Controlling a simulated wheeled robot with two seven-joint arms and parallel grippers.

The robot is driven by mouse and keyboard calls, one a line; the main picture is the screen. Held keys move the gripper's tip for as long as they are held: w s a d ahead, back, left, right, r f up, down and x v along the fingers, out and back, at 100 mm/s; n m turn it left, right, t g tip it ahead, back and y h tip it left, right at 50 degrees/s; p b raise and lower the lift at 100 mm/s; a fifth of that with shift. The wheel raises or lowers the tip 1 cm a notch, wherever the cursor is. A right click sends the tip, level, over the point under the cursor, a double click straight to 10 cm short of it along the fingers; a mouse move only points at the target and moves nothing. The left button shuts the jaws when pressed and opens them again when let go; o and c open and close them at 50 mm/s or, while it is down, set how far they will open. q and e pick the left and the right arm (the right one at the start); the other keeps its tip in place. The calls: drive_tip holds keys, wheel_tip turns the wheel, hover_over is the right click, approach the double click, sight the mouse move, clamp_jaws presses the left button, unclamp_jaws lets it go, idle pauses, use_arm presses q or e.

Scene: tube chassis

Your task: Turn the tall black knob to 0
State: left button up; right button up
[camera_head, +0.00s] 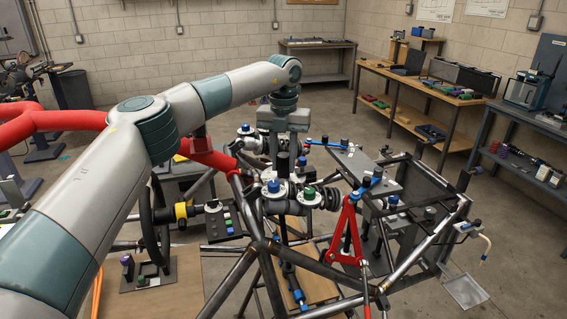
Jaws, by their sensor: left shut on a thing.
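My left gripper (284,148) points straight down over the tube chassis (262,244), near the middle of the view. Its fingers are shut on the tall black knob (283,163), a dark upright cylinder partly hidden by the fingers. The knob's markings and its pointer are too small to read. Just below and in front of it are a blue knob (273,186) and a green knob (308,192) on pale round bases. My right gripper is not in view.
A red A-shaped bracket (347,232) and a grey plate (352,160) are right of the knobs. A red tube (50,125) passes behind my left arm. A control box (221,221) sits on the left.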

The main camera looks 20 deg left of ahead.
sight(284, 154)
use_arm(q)
drive_tip(key=shift+w+r+m, duration=0.1)
drive_tip(key=shift+r+m, duration=0.05)
drive_tip(key=shift+m, duration=0.25)
drive_tip(key=o, duration=0.8)
drive_tip(key=shift+r, duration=0.3)
wheel_tip(284, 154, up, 8)
drive_tip(key=b, duration=0.3)
drive_tip(key=shift+r, duration=0.15)
drive_tip(key=shift+r+p, duration=0.5)
drive_tip(key=shift+r, duration=3.7)
